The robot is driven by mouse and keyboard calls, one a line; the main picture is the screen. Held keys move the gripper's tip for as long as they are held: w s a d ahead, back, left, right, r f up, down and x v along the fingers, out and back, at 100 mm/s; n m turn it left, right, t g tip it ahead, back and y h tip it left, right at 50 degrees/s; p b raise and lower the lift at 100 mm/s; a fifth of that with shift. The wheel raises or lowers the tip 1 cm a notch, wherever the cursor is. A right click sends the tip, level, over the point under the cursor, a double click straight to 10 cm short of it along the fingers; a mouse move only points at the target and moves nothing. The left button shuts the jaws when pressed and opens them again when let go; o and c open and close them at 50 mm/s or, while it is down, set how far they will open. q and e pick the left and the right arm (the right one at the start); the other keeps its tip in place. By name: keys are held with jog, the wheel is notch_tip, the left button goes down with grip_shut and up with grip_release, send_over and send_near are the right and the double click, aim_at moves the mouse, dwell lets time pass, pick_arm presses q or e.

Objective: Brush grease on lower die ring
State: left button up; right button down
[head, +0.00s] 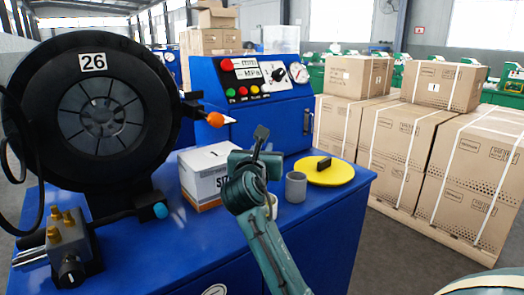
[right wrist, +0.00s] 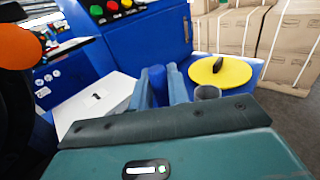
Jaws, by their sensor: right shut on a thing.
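The crimper head is a big black ring (head: 150,110) labelled 26 at the left of the head view. Its grey die segments (head: 100,118) form a closed-looking circle around a small centre; the lower ones face me, and I cannot make out grease on them. My right gripper (head: 262,150) is above the bench, right of the crimper and apart from it. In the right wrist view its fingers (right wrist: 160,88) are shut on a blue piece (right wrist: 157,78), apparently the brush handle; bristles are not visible. A grey cup (head: 296,187) stands just right of the gripper. My left gripper is out of view.
A white box (head: 205,181) stands behind my right arm. A yellow disc (head: 330,174) with a black handle lies at the bench's right end. An orange-knobbed lever (head: 215,119) juts from the crimper. Brass fittings (head: 68,222) sit front left. Strapped cartons (head: 480,165) stand beyond the bench.

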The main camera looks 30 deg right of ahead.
jog(key=shift+f, duration=0.65)
dwell(0.9)
notch_tip(320, 180, up, 2)
jog(key=p, duration=0.2)
jog(key=shift+p, duration=0.3)
notch_tip(320, 180, up, 2)
jog(key=p, duration=0.3)
notch_tip(320, 180, up, 2)
jog(key=p, duration=0.2)
jog(key=shift+p, duration=0.35)
jog(key=shift+r+p, duration=0.65)
jog(key=shift+p, duration=0.2)
jog(key=shift+f, duration=0.1)
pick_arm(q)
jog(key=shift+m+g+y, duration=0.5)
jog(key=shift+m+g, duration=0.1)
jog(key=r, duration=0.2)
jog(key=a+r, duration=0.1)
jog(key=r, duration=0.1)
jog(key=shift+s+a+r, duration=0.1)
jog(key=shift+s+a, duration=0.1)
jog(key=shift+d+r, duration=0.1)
